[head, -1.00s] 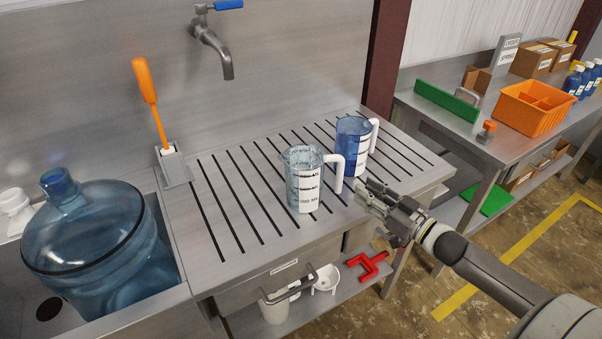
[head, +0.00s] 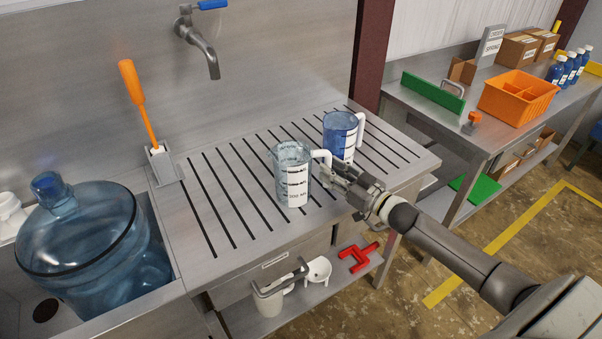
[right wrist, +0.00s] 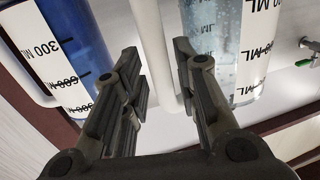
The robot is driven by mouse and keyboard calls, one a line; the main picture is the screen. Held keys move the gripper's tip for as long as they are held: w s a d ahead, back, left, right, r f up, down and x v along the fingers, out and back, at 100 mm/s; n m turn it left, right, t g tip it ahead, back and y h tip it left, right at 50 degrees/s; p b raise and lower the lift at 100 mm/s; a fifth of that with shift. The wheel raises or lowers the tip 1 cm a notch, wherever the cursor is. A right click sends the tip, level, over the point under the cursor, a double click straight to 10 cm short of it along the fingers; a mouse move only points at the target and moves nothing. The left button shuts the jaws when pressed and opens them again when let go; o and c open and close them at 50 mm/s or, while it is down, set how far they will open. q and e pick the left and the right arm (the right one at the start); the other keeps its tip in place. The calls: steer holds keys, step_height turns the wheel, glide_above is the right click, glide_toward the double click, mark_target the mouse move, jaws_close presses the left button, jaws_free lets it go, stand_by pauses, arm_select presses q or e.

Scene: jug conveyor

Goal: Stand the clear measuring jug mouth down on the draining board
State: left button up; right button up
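The clear measuring jug (head: 291,178) stands on the draining board (head: 232,243), with what looks like its open rim at the top. Its white handle points right, towards my right gripper (head: 336,170). The right gripper is open at the handle. In the right wrist view the white handle (right wrist: 153,45) shows between the two spread fingers (right wrist: 158,68), and the clear jug's wall (right wrist: 213,45) is just right of them. I cannot tell whether either finger touches the handle. My left gripper is not in view.
A blue measuring jug (head: 340,137) stands close behind and right of the clear one; it also shows in the right wrist view (right wrist: 85,40). A large blue bottle (head: 92,240) sits in the sink at left. An orange-handled brush (head: 133,88) stands behind. The board's left part is clear.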

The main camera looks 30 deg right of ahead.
steer(key=shift+x, duration=0.85)
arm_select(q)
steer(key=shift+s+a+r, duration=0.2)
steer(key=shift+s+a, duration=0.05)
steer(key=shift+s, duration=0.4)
arm_select(e)
steer(key=shift+w, duration=0.15)
jaws_close()
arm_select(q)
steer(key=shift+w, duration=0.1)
arm_select(e)
steer(key=shift+r, duration=0.1)
